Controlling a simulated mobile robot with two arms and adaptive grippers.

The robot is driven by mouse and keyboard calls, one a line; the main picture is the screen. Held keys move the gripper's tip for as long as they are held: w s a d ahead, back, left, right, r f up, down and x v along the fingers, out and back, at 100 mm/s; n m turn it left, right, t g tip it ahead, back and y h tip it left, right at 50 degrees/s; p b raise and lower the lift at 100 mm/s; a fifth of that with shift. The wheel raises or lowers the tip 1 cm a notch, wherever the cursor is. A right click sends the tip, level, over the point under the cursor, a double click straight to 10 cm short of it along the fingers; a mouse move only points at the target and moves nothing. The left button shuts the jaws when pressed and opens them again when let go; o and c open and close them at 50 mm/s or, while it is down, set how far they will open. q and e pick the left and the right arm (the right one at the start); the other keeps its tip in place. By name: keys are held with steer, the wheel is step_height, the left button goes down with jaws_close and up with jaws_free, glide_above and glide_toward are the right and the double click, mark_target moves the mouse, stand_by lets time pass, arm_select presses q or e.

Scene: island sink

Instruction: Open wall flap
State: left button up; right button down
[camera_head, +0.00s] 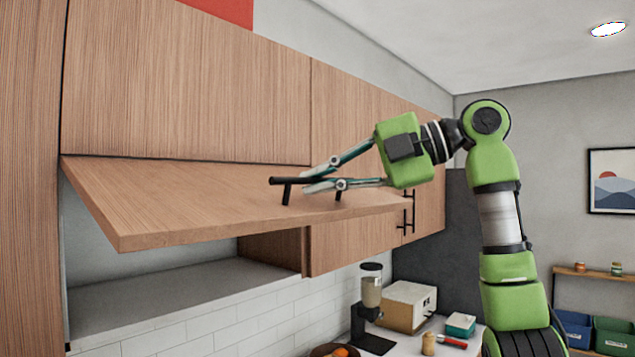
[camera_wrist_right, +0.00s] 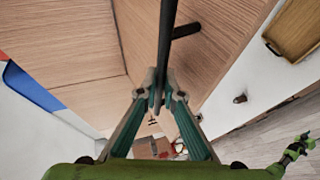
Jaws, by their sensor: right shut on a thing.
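The wall flap (camera_head: 230,200) is a wood-grained panel hinged along its top edge. It is swung outward and up, slanting, and the cabinet below it is partly open. A black bar handle (camera_head: 284,181) sits near its front edge. My right gripper (camera_head: 308,182) is shut on this handle, coming from the right. In the right wrist view the bar (camera_wrist_right: 167,35) runs between the fingertips (camera_wrist_right: 163,92). My left gripper cannot be made out in the head view.
The cabinet's grey bottom shelf (camera_head: 175,292) looks empty. More closed wall cabinets (camera_head: 355,235) stand to the right. On the counter are a coffee grinder (camera_head: 370,300), a beige appliance (camera_head: 408,305) and small jars. A tall wood panel (camera_head: 28,180) borders the left.

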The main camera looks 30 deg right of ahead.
stand_by(0.3)
steer(key=c, duration=2.5)
jaws_free()
steer(key=shift+c, duration=0.2)
steer(key=shift+o, duration=0.5)
steer(key=shift+w+a, duration=0.1)
steer(key=shift+w, duration=0.25)
steer(key=shift+s, duration=0.25)
steer(key=v, duration=1.2)
steer(key=shift+w, duration=0.1)
